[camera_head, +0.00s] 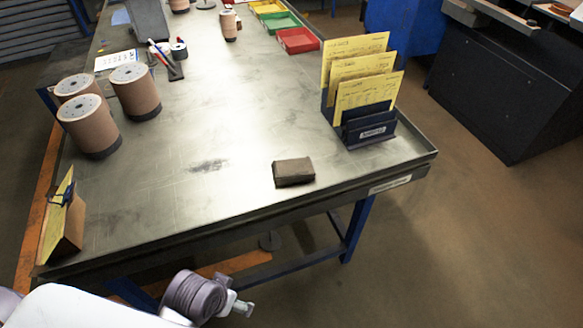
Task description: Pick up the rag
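A small dark brown folded block of cloth, which looks like the rag (293,172), lies flat on the metal workbench (225,130) near its front edge, right of the middle. Nothing touches it and its top is uncovered. Part of my own arm, white with a grey-purple joint, shows at the bottom left, below the bench's front edge and well apart from the rag.
A blue holder (369,130) with yellow cards stands behind and right of the rag. Several brown cylinders (135,91) stand at the left. A clipped yellow pad (66,222) stands at the front left corner. Red tray (298,40) is farther back. Bench around the rag is clear.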

